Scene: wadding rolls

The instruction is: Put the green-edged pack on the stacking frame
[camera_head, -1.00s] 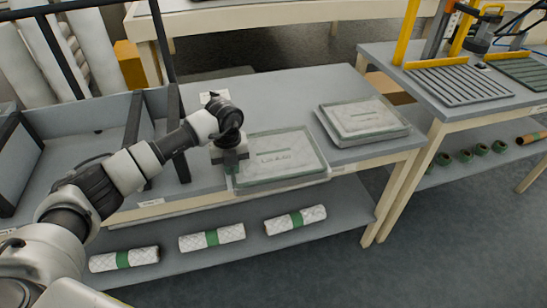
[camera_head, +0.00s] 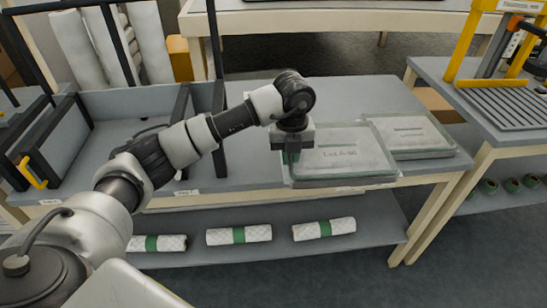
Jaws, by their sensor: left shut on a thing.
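The green-edged pack (camera_head: 345,153), a flat, clear-wrapped pale slab, is at the front edge of the middle table. My left gripper (camera_head: 292,154) is shut on its left edge. I cannot tell whether the pack is lifted clear of the surface below. A second flat pale pack (camera_head: 412,136) lies close to its right, further back. A slatted grey base with yellow uprights, which looks like the stacking frame (camera_head: 508,105), stands on the right table, partly cut off. My right gripper is out of view.
White rolls with green bands (camera_head: 239,235) lie on the shelf below. A floor gap separates the middle table (camera_head: 375,92) from the right table (camera_head: 432,72).

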